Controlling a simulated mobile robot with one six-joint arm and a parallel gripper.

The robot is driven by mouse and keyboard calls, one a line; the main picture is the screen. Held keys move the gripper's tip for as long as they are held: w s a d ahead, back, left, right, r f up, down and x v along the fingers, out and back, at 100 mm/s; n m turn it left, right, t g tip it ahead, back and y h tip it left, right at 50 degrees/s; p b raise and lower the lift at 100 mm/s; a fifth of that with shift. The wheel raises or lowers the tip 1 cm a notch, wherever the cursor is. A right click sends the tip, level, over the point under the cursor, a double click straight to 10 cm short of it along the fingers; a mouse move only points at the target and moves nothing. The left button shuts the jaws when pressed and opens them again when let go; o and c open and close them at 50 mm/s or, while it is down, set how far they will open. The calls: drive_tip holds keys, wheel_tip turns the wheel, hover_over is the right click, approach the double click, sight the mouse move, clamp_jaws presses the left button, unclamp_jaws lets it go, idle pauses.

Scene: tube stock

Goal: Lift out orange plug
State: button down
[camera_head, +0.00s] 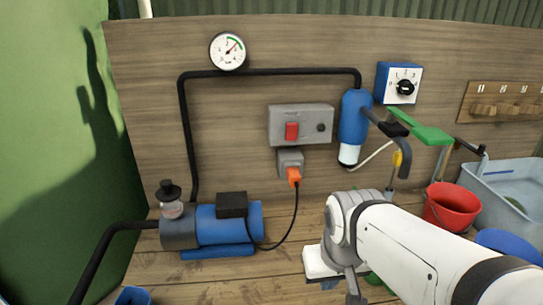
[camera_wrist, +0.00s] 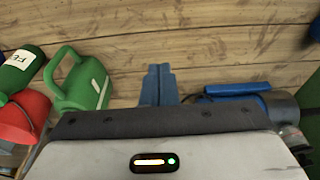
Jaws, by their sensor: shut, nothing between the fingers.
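The orange plug (camera_head: 293,177) sits in the small grey socket (camera_head: 290,158) on the wooden wall, below the grey switch box with the red switch. A black cable hangs from the plug and curves down to the blue pump (camera_head: 230,224). My gripper shows in the wrist view, its blue fingers (camera_wrist: 159,84) shut together with nothing between them. It is over the wooden surface, apart from the plug. The plug is not seen in the wrist view, where part of the pump (camera_wrist: 237,88) shows at the right.
A grey switch box (camera_head: 300,124) and a blue filter cylinder (camera_head: 354,120) are on the wall near the socket. A red bucket (camera_head: 452,205) and a grey-blue tub (camera_head: 508,185) stand at the right. A green watering can (camera_wrist: 80,82) is left in the wrist view.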

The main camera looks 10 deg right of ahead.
sight(296, 175)
drive_tip(key=c, duration=2.2)
unclamp_jaws()
drive_tip(key=c, duration=2)
unclamp_jaws()
drive_tip(key=shift+w+r, duration=0.1)
drive_tip(key=shift+w, duration=0.05)
drive_tip(key=o, duration=0.7)
drive_tip(key=shift+t, duration=0.4)
drive_tip(key=w+r, duration=0.1)
drive_tip(key=w, duration=0.4)
drive_tip(key=w+r+p, duration=0.1)
drive_tip(key=w+r, duration=0.1)
drive_tip(key=w, duration=0.3)
drive_tip(key=w+r+p, duration=0.1)
drive_tip(key=w+r, duration=0.1)
drive_tip(key=w, duration=0.4)
drive_tip(key=shift+w+d+r, duration=0.1)
drive_tip(key=shift+d+r, duration=0.05)
drive_tip(key=o, duration=0.3)
drive_tip(key=w+t+p, duration=0.1)
drive_tip(key=w+p, duration=0.1)
drive_tip(key=w, duration=1.5)
drive_tip(key=shift+w+d+p, duration=0.25)
drive_tip(key=shift+w+p, duration=0.05)
drive_tip(key=shift+w, duration=0.1)
drive_tip(key=p+x, duration=0.1)
drive_tip(key=x, duration=0.7)
drive_tip(key=shift+w, duration=0.2)
drive_tip(key=shift+c, duration=0.5)
